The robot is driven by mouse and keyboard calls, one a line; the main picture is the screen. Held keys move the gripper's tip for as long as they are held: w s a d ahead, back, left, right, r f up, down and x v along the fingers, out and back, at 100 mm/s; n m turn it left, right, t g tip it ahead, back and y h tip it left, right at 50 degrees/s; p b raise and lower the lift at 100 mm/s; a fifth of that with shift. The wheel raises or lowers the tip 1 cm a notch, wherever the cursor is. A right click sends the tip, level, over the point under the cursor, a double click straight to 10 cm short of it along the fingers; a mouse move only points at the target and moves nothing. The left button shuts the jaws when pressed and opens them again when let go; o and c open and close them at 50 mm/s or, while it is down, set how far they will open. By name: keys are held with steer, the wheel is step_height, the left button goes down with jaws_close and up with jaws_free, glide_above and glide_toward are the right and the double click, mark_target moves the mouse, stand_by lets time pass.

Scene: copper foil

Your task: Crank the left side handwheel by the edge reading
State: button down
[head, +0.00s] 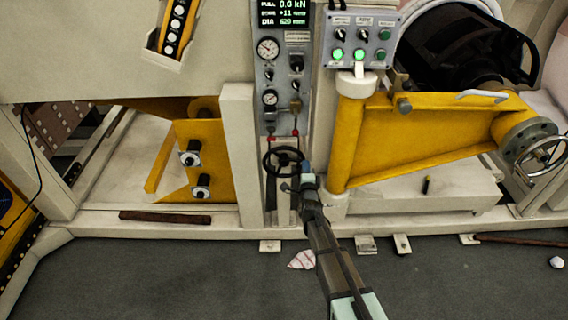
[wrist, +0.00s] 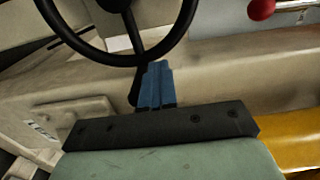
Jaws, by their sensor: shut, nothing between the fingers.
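The black handwheel (head: 284,160) sits below the control panel, left of the yellow arm's post. Its rim and a spoke fill the top left of the wrist view (wrist: 136,60). My gripper (head: 287,187) is at the wheel's lower right. In the wrist view its blue fingers (wrist: 157,72) are shut with nothing between them, close to the lower rim. A dark piece, perhaps the crank handle (wrist: 133,90), shows just left of the fingers; contact cannot be told. The display (head: 282,13) shows pull 0.0 kN, a second line near +11 and DIA 620.
The grey panel (head: 270,100) has dials and knobs above the wheel. A button box (head: 358,38) with green lights is to its right. The yellow arm (head: 420,140) and its post stand right of my arm. Another handwheel (head: 546,156) is at far right. The floor in front is mostly clear.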

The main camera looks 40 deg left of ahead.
steer(key=shift+w+d+f, duration=0.15)
steer(key=shift+w+f, duration=0.05)
steer(key=shift+f, duration=1.55)
steer(key=shift+f, duration=0.25)
steer(key=s+a+f, duration=0.7)
steer(key=s+a, duration=0.1)
steer(key=shift+s+a+f, duration=0.15)
steer(key=shift+s, duration=0.05)
steer(key=shift+w, duration=0.1)
steer(key=shift+w+d+f, duration=0.2)
steer(key=shift+w+d, duration=0.1)
steer(key=shift+d, duration=0.15)
